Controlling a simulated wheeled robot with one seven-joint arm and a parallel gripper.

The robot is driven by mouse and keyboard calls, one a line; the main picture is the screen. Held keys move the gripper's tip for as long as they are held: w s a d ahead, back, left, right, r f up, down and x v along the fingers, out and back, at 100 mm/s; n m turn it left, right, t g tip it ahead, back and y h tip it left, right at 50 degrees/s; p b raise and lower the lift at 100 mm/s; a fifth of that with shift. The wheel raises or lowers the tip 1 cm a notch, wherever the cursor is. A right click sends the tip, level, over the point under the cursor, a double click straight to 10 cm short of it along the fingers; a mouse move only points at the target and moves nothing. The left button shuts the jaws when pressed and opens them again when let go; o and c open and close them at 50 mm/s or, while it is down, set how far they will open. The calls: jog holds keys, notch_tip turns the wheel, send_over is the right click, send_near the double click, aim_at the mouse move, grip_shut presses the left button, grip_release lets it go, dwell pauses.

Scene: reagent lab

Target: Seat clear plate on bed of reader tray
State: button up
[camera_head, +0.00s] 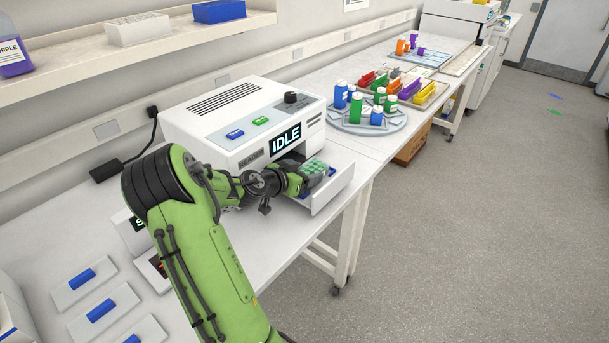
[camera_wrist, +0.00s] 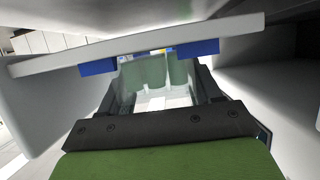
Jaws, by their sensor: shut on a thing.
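The clear plate (camera_head: 315,168) with green wells is at the open reader tray (camera_head: 332,188), which sticks out from the front of the white reader (camera_head: 240,125). My gripper (camera_head: 299,180) is shut on the plate from its left side. In the wrist view the clear plate (camera_wrist: 152,75) with its green wells shows between the two fingers of my gripper (camera_wrist: 160,88). A pale wall of the tray (camera_wrist: 140,50) with blue blocks (camera_wrist: 198,48) crosses above it. The bed under the plate is mostly hidden, so I cannot tell whether the plate touches it.
The reader's screen reads IDLE (camera_head: 286,139). A round grey rack (camera_head: 366,122) with blue and green bottles stands right of the tray, and a row of coloured holders (camera_head: 400,88) lies beyond. Pale slabs with blue bars (camera_head: 84,284) lie at the lower left.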

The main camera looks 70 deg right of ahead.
jog(key=o, duration=1.1)
jog(key=shift+r+p, duration=1.75)
jog(key=shift+r, duration=1.8)
